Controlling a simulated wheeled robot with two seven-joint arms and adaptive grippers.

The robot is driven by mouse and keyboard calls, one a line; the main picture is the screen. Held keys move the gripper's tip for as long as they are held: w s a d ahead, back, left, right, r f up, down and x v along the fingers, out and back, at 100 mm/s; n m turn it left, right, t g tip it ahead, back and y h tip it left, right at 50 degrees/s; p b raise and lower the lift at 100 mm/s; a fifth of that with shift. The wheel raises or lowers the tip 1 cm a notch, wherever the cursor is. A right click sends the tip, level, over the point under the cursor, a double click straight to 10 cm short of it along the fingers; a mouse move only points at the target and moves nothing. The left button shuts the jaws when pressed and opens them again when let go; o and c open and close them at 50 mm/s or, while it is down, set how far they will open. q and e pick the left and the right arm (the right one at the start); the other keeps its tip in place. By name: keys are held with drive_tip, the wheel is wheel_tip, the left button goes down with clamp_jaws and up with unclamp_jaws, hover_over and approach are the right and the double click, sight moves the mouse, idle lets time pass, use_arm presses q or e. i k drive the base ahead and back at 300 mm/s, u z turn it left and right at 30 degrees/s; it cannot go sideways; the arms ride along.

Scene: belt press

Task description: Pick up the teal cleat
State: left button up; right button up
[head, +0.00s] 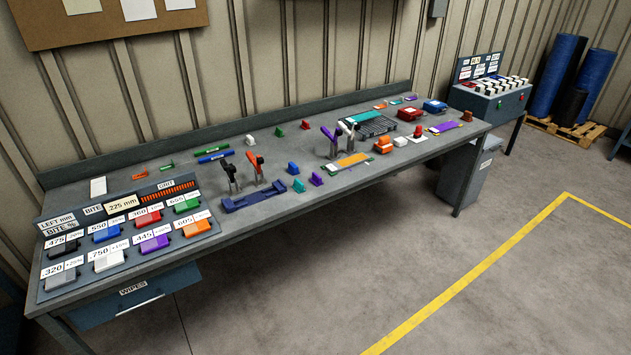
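A small teal block (298,186), which looks like the teal cleat, sits on the grey workbench (330,215) near its front edge, about mid-length. It stands just right of the long dark blue piece (253,198) and left of a small purple block (317,179). A larger teal piece (364,117) lies on a dark slatted rack further back, and a thin teal strip (396,102) lies near the back edge. Neither of my grippers is in view.
Upright hand tools (256,168) stand left of the teal block, and more stand to its right (333,142). A sloped panel (125,235) with labelled coloured blocks fills the bench's left end. Open floor (390,260) lies in front of the bench.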

sight(298, 187)
drive_tip(key=z, duration=0.45)
drive_tip(key=k, duration=0.65)
drive_tip(key=z, duration=0.9)
drive_tip(key=k, duration=0.55)
drive_tip(key=z, duration=0.35)
drive_tip(key=i, duration=1.75)
drive_tip(key=u, duration=0.55)
drive_tip(key=i, duration=1.55)
drive_tip(key=u, duration=1.55)
drive_tip(key=i, duration=0.85)
drive_tip(key=u, duration=1.05)
